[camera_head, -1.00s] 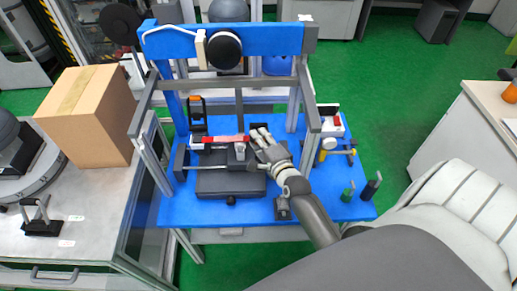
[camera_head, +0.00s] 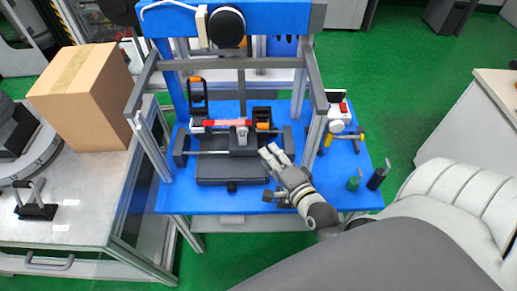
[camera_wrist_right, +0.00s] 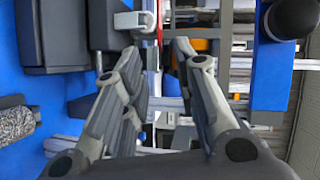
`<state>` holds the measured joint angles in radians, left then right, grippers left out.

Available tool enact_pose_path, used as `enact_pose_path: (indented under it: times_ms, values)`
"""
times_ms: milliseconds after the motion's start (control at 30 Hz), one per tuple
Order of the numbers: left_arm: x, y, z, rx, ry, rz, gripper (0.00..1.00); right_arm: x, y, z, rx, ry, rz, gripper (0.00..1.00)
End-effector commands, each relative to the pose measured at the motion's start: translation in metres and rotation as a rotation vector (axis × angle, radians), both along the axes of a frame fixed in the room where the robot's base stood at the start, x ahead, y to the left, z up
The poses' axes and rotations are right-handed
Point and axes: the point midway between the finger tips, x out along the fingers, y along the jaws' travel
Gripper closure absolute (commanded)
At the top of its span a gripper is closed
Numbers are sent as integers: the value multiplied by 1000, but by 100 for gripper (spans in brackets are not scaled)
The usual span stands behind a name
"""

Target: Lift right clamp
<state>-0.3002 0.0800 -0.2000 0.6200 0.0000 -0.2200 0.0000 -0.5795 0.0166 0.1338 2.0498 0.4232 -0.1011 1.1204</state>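The right clamp (camera_head: 262,114) is a black bracket with an orange part low at its front, on the right of the black fixture in the head view. Its orange part (camera_wrist_right: 197,45) seems to show beyond the fingers in the wrist view. The left clamp (camera_head: 197,92) is black, with its orange part up at the top. My left gripper is not in view.
The fixture stands on a blue table (camera_head: 330,190) under a grey frame with posts (camera_head: 313,135) close to my right arm. A yellow-handled tool (camera_head: 345,138) and green and black upright items (camera_head: 354,181) stand at the right. A cardboard box (camera_head: 85,95) is at left.

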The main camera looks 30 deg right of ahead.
Motion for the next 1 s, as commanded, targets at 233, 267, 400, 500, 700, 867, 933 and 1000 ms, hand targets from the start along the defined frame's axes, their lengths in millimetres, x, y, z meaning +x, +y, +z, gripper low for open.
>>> enact_pose_path:
  times_ms: [233,267,400,500,700,867,933,1000]
  values:
    - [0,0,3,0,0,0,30,-5,34,-31,-230,191,175,73]
    - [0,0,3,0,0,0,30,-7,38,-36,-258,214,197,73]
    - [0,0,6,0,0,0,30,-14,49,-60,-365,304,282,73]
    - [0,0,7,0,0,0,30,-19,55,-74,-422,352,329,73]
    - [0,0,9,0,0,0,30,-27,62,-92,-496,411,394,73]
    - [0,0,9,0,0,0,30,-29,63,-97,-516,427,410,73]
    - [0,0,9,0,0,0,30,-29,63,-98,-517,428,412,73]
    - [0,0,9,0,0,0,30,-29,63,-98,-517,427,411,73]
